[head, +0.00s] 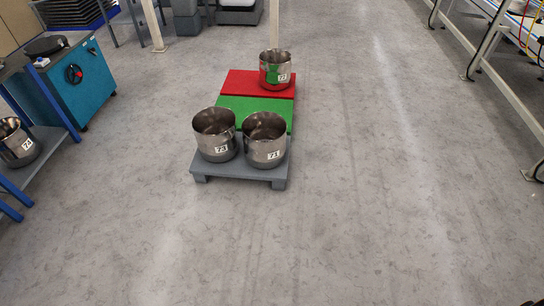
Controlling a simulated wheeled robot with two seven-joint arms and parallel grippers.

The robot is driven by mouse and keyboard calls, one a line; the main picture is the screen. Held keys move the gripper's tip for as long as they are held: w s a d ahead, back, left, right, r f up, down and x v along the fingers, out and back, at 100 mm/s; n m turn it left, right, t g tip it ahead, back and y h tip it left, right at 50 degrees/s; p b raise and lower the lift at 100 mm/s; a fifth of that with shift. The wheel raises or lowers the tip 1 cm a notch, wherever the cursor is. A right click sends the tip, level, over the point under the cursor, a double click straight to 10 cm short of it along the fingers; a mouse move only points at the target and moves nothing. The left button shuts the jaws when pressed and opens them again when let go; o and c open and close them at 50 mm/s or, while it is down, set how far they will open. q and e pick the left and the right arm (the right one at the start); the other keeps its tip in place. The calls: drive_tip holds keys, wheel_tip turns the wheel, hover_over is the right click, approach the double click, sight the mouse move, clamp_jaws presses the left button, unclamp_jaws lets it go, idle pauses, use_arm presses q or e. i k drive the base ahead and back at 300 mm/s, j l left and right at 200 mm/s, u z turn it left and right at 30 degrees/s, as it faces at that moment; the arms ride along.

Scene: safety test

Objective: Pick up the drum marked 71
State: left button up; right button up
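The drum marked 71 (264,140) is an open-topped shiny steel pot with a white label. It stands upright on the right side of a low grey pallet (238,172). A similar drum, its label looking like 73 (214,135), stands close beside it on the left. A third steel drum (275,69) stands on the red platform at the back; its small label is hard to read. Another steel drum (18,142) is at the left edge, its label unclear.
A green platform (256,110) and a red platform (241,83) lie behind the grey pallet. A blue-framed shelf (45,150) and a teal cabinet (88,83) stand at left. A metal-framed bench (490,60) is at right. The floor in front is clear.

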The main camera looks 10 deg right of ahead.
sight(264, 131)
drive_tip(key=u, duration=0.5)
drive_tip(key=i+l+u, duration=0.45)
drive_tip(key=l+u, duration=0.25)
drive_tip(key=l, duration=0.15)
drive_tip(key=i+l+u, duration=0.1)
drive_tip(key=l+u, duration=0.15)
drive_tip(key=l, duration=0.15)
